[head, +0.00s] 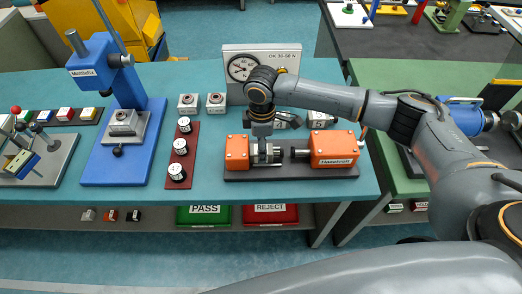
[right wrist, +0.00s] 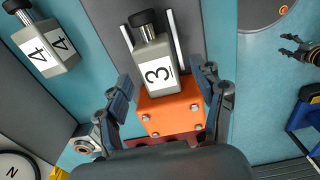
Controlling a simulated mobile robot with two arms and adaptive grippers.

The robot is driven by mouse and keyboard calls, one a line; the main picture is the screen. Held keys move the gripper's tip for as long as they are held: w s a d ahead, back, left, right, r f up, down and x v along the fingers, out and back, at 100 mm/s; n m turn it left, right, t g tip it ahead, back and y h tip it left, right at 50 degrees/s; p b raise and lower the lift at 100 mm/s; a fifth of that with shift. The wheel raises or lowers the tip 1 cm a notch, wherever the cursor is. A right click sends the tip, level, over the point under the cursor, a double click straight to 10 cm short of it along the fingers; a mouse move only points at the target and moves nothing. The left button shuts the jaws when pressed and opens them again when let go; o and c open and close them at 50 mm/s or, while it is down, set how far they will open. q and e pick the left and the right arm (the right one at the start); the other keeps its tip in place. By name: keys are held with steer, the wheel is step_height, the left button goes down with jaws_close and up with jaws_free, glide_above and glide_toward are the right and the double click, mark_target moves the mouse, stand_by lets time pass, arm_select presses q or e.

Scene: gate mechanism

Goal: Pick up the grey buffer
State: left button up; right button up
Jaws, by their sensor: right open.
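Grey numbered blocks with black knobbed plungers look like the buffers. The one labelled 3 (right wrist: 155,65) lies along the bed of the orange-headed fixture (head: 335,148), its rear end at an orange head (right wrist: 170,114) in the right wrist view. In the head view it is mostly hidden by my right gripper (head: 264,153). In the right wrist view that gripper (right wrist: 165,90) is open, one finger on each side of the block's labelled end, with visible gaps. A second block, labelled 4 (right wrist: 46,47), lies behind the fixture.
A dial gauge (head: 243,68) stands behind the fixture. A red strip with several round pieces (head: 184,125) and a blue press (head: 130,130) stand to the left. Green PASS (head: 204,215) and red REJECT (head: 271,214) bins sit below the tabletop.

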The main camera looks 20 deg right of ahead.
steer(key=shift+w+f, duration=0.2)
steer(key=shift+f, duration=1.3)
steer(key=shift+r, duration=0.1)
jaws_close()
steer(key=shift+s, duration=0.1)
